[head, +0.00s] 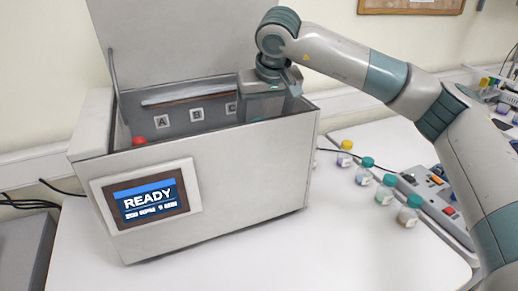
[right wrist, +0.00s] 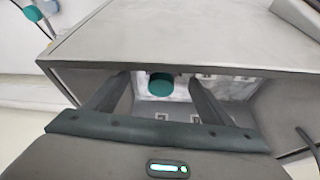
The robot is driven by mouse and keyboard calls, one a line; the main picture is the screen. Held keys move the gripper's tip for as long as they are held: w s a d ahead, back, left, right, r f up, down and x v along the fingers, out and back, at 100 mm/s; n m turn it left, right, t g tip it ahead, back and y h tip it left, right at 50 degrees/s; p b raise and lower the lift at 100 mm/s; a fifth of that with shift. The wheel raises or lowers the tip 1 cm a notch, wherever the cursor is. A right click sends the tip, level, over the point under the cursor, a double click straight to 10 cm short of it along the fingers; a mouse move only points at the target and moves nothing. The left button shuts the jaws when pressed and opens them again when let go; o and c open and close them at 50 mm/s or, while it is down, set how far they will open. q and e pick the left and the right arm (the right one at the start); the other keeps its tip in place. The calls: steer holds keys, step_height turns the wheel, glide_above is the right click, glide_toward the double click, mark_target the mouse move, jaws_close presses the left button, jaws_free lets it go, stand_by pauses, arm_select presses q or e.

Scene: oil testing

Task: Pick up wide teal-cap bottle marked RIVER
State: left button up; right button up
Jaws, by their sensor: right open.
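My right gripper (head: 268,106) reaches down into the open grey machine, at its right end beside the C label. In the right wrist view the right gripper (right wrist: 161,82) is open, its two fingers apart. A teal cap (right wrist: 160,86) shows between the fingers in that view, inside the machine, with a gap on both sides. The bottle under it is hidden and no marking is readable. Several other bottles stand on the table right of the machine, including teal-capped ones (head: 364,170), (head: 386,189), (head: 409,210). Their labels are too small to read. My left gripper is not in view.
The machine (head: 235,200) has its lid (head: 170,40) raised, and its screen (head: 147,199) reads READY. A yellow-capped bottle (head: 346,152) stands at right. A device with buttons (head: 432,192) lies beyond. The front table is clear.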

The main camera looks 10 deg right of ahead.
steer(key=shift+w+a+b+x, duration=0.1)
steer(key=shift+w+b+x, duration=0.1)
steer(key=shift+x, duration=1.1)
steer(key=shift+w+a+b+x, duration=0.1)
steer(key=shift+b+x, duration=0.05)
steer(key=shift+x, duration=1.15)
steer(key=shift+r, duration=0.15)
steer(key=shift+c, duration=0.3)
jaws_close()
steer(key=shift+r, duration=0.1)
step_height(320, 180, up, 18)
steer(key=p, duration=0.9)
